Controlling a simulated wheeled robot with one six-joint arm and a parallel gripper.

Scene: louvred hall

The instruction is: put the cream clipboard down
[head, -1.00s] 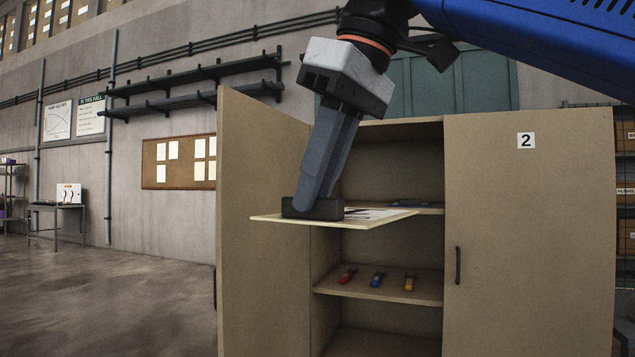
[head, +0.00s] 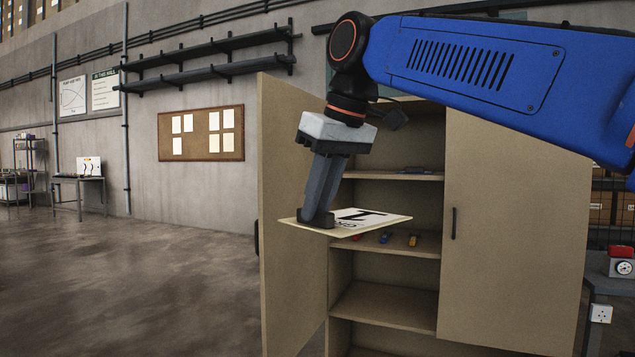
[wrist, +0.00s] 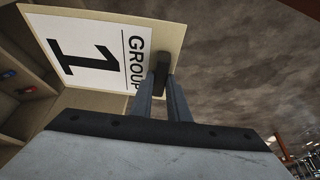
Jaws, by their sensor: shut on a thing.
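The cream clipboard (head: 390,219) is held roughly flat in the air in front of the open cabinet. A white sheet on it reads "GROUP 1" in the wrist view (wrist: 85,48). My gripper (head: 318,220) is shut on the clipboard's near left part, where a dark block, perhaps its clip, shows between the fingertips. In the wrist view my gripper (wrist: 162,75) grips the edge beside the word GROUP. The clipboard touches nothing else that I can see.
The tan cabinet (head: 510,200) has its left door (head: 290,200) swung open and its right door shut. A middle shelf holds small coloured clamp-like things (head: 413,240). A lower shelf (head: 385,308) looks bare. Open floor (head: 130,280) lies to the left.

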